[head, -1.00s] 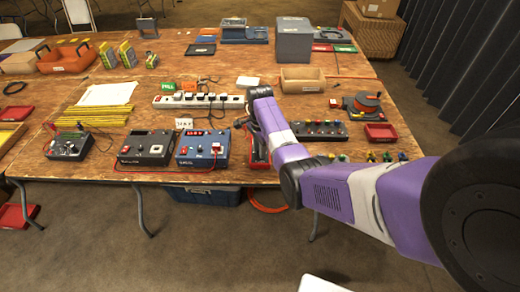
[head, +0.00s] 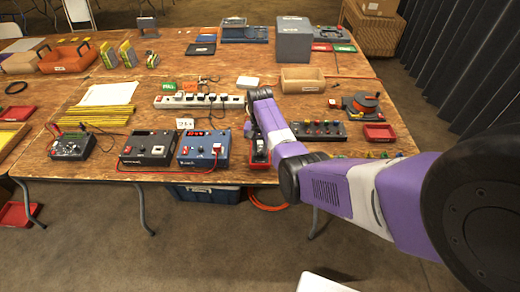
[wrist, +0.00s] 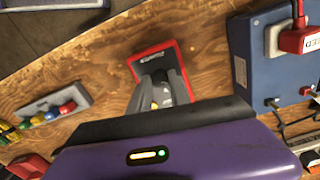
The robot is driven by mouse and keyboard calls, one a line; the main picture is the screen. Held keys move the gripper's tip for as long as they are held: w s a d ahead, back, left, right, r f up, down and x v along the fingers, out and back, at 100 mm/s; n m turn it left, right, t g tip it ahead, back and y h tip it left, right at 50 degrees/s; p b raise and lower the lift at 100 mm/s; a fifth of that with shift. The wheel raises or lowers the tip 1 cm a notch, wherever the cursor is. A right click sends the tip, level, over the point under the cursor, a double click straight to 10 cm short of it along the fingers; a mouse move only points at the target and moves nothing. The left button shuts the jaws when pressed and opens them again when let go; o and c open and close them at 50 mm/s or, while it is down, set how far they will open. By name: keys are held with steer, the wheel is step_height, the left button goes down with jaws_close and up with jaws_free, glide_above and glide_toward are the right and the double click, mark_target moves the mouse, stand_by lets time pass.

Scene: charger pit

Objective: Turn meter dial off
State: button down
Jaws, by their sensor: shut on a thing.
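The meter is a small handheld unit with a red rim and dark face. It lies near the table's front edge, just right of the blue power box, and its red edge (head: 262,167) shows in the head view below my arm. In the wrist view the meter (wrist: 152,50) shows its face and a label beyond the fingers. My gripper (wrist: 160,78) is over the meter with its fingers shut on the dial. The fingers hide the dial itself, so its setting cannot be read. In the head view my wrist hides most of the grip.
The blue power box (head: 203,149) with a red plug stands close to the left of the meter. A black box (head: 147,149) is farther left. A panel of coloured buttons (head: 318,130) is to the right. A power strip (head: 198,101) lies behind.

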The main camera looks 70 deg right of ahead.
mark_target(260, 153)
steer(key=shift+n, duration=0.7)
steer(key=c, duration=1.2)
jaws_free()
step_height(260, 153, up, 8)
steer(key=shift+f, duration=0.1)
